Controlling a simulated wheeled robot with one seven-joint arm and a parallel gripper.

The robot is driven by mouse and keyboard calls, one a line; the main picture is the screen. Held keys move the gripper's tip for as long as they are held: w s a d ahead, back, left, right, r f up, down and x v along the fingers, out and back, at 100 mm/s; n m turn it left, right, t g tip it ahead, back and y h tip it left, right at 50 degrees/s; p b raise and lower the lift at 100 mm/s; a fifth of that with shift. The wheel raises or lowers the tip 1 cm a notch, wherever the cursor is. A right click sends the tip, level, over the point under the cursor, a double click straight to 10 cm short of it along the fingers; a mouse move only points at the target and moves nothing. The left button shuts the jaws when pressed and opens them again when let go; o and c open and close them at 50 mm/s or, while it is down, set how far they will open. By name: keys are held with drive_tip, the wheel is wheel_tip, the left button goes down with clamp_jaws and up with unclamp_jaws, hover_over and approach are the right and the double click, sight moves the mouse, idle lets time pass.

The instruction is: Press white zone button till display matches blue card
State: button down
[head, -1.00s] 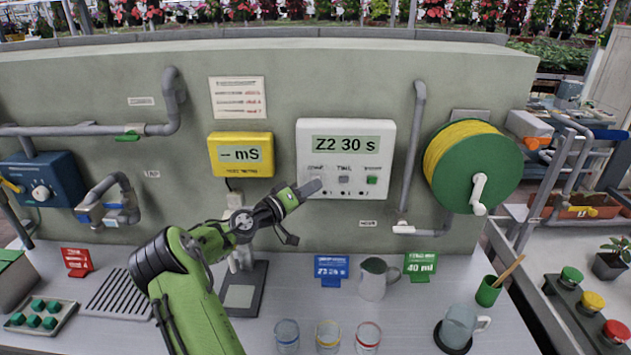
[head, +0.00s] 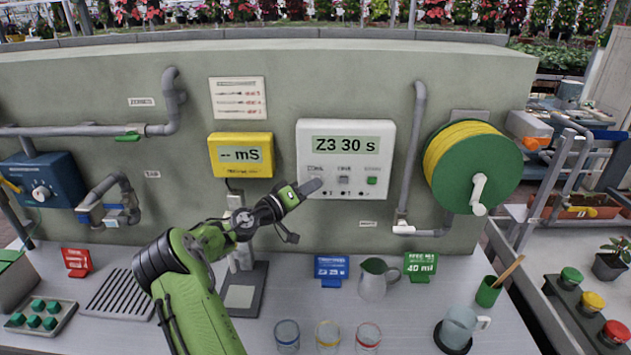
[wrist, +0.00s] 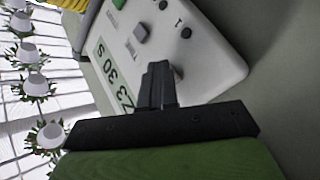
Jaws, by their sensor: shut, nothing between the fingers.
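The white control box (head: 346,145) is on the wall, and its display (head: 353,145) reads "Z3 30 s". The box fills much of the wrist view, where its display (wrist: 115,80) also shows. My gripper (head: 316,186) is shut and empty, its tips at the lower left of the box over the zone button's place. The white zone button is hidden behind the fingers; I cannot tell whether the tips touch it. A grey button (head: 343,180) and a green button (head: 372,181) sit to the right. The blue card (head: 331,267) stands on the table below; its writing is too small to read surely.
A yellow meter (head: 240,155) is left of the box and a green hose reel (head: 475,167) is right of it. A jug (head: 373,280), a green card (head: 420,266) and several cups stand on the table below.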

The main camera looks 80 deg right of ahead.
drive_tip(key=shift+a, duration=0.1)
drive_tip(key=shift+s+a+b, duration=0.2)
drive_tip(key=shift+a+b, duration=0.4)
drive_tip(key=shift+a, duration=0.15)
drive_tip(key=shift+s+a+b, duration=0.2)
drive_tip(key=shift+a+b, duration=0.3)
drive_tip(key=shift+a, duration=0.3)
drive_tip(key=shift+s+a+b, duration=0.15)
drive_tip(key=shift+a+b, duration=0.35)
drive_tip(key=shift+a, duration=0.3)
drive_tip(key=shift+s+a+b, duration=0.2)
drive_tip(key=shift+a+b, duration=0.3)
drive_tip(key=shift+a, duration=0.3)
